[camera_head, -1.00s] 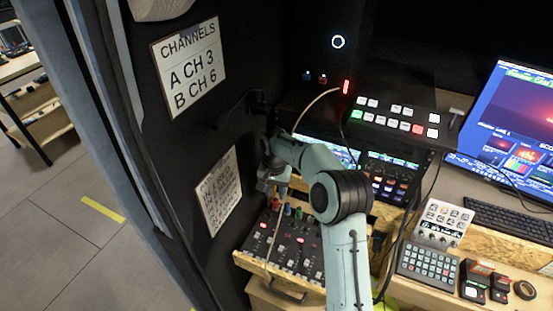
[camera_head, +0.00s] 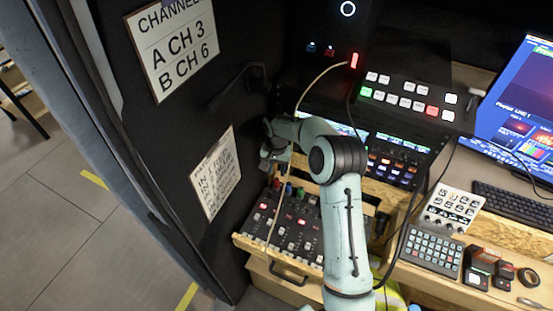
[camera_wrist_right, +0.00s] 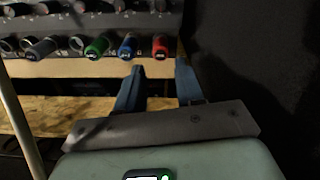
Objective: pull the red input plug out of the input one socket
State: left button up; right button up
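The red input plug (camera_wrist_right: 160,46) is seated in a row of sockets in the right wrist view. Beside it to the left are a blue plug (camera_wrist_right: 128,46) and a green plug (camera_wrist_right: 97,46). My right gripper (camera_wrist_right: 159,66) is open, its two blue fingers apart and empty. In the picture the red plug lies between and just beyond the fingertips; I cannot tell the exact gap. In the head view the right gripper (camera_head: 268,162) hangs just above the red plug (camera_head: 277,184) at the mixer's back edge. My left gripper is not in view.
The mixer (camera_head: 290,226) sits in a wooden tray beside a dark wall with a paper list (camera_head: 216,173). A pale cable (camera_head: 309,88) runs down past the right gripper. A switcher panel (camera_head: 408,97) and keypad (camera_head: 430,250) stand to the right.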

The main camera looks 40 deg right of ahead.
aim_at(277, 179)
notch_tip(277, 179, down, 6)
dwell(0.5)
grip_shut()
